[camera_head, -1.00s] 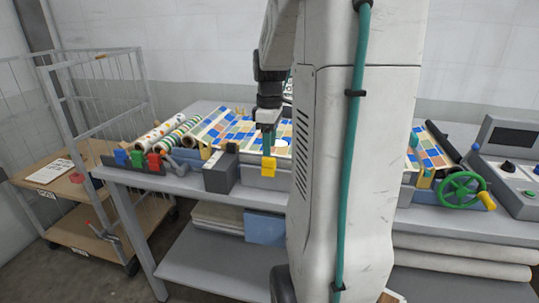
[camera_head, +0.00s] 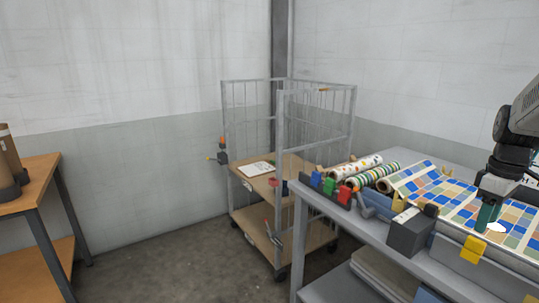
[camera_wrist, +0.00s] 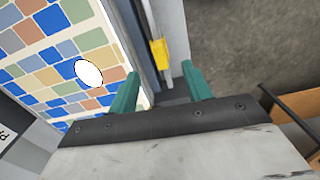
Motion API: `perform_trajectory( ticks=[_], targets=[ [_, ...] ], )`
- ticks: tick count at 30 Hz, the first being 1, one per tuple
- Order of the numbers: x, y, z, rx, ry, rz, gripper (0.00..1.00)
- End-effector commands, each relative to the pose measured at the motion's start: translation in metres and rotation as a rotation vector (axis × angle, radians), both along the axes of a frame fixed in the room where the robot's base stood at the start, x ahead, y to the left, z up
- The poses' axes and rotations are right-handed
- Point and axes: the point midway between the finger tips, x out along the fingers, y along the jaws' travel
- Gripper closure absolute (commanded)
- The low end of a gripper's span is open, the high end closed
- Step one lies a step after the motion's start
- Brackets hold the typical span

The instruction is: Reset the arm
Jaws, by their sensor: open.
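My gripper (camera_head: 487,217) shows at the right of the head view, above the grey press bench (camera_head: 372,228). In the wrist view my gripper (camera_wrist: 160,92) has its two green fingers apart with nothing between them. Below it lies the checkered sheet (camera_wrist: 62,45) in blue, green and tan, with a white oval spot (camera_wrist: 89,74) on it. A yellow clip (camera_wrist: 159,53) at the press edge shows past the fingers, and it also shows in the head view (camera_head: 474,249).
A wire cage trolley (camera_head: 238,212) with wooden shelves stands in the corner. Patterned rolls (camera_head: 352,170) and red, green and blue clips (camera_head: 330,187) sit at the bench's left end. A wooden table (camera_head: 40,178) stands far left. Bare floor (camera_head: 170,262) lies between.

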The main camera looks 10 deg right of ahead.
Motion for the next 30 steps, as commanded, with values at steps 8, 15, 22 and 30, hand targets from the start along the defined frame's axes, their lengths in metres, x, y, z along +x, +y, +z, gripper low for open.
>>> perform_trajectory(
  ticks=[8, 15, 22, 30],
  targets=[
    [-0.024, 0.039, -0.009, 0.032, 0.063, -0.35, 0.51],
    [-0.045, 0.134, 0.004, 0.009, 0.075, -0.548, 0.51],
    [-0.088, 0.235, 0.011, -0.017, 0.019, -0.588, 0.51],
    [-0.125, 0.296, 0.015, -0.005, -0.094, -0.395, 0.51]
  ],
)
